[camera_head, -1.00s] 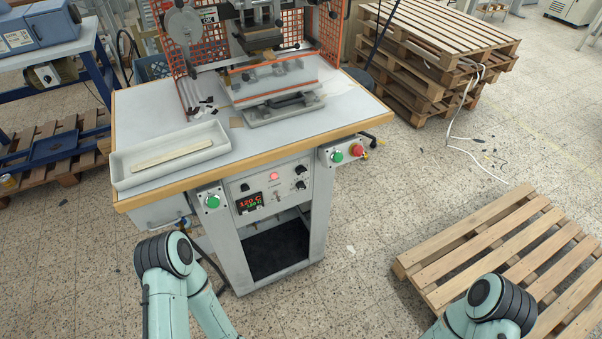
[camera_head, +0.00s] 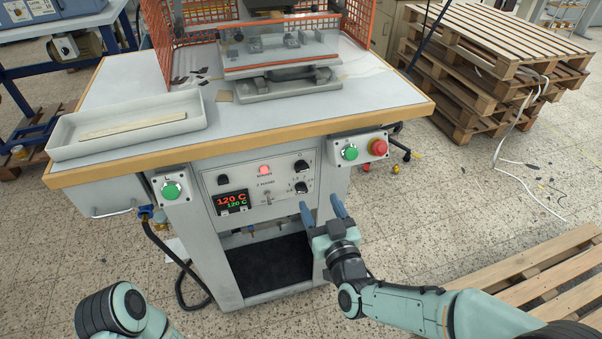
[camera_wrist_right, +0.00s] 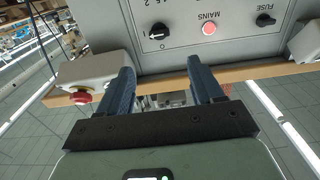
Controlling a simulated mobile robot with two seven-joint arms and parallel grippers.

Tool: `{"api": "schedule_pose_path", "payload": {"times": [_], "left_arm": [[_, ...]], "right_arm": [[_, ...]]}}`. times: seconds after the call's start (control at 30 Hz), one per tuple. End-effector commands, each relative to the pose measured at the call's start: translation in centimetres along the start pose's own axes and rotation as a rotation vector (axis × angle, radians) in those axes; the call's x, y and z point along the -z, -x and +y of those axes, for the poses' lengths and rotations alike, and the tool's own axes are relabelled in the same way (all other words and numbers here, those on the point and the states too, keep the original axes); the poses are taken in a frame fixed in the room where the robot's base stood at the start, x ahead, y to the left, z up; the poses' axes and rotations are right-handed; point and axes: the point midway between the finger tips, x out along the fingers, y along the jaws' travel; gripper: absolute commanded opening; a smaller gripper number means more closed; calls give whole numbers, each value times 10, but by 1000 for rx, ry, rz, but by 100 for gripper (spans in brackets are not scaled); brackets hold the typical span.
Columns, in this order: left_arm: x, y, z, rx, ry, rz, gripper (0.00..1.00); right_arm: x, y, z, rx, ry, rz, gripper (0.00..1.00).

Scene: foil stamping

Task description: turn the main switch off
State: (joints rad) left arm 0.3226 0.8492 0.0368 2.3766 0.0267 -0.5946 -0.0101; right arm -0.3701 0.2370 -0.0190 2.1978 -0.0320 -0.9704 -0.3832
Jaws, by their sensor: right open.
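The control panel (camera_head: 264,186) is on the front of the press table. A black rotary knob (camera_head: 301,166), which I take for the main switch, sits at its upper right, beside the lit red MAINS lamp (camera_head: 264,170). In the right wrist view, turned upside down, the knob (camera_wrist_right: 158,31) is left of the lamp (camera_wrist_right: 209,28), with a 0 mark near it. My right gripper (camera_head: 321,208) is open and empty, below and right of the knob in the head view, apart from it. My left gripper is out of view; only part of that arm shows.
A second knob (camera_head: 301,187) sits just below, and the fuse knob (camera_head: 224,180) is at the left. A box with a green button and a red emergency button (camera_head: 378,147) is right of the panel. The wooden table edge (camera_head: 240,146) juts above. A pallet (camera_head: 540,275) lies at the right.

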Motion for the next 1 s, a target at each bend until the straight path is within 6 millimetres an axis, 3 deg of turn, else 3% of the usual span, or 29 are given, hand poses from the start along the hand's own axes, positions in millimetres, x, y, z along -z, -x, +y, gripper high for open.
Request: {"api": "schedule_pose_path", "payload": {"times": [0.37, 0.6, 1.0], "left_arm": [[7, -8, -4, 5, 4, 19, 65], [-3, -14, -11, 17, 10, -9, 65], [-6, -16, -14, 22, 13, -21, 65]], "right_arm": [[-3, -73, -1, 1, -2, -4, 66], [-3, -109, 0, 0, -2, -5, 66], [-2, -124, 0, 1, -2, -6, 66]]}}
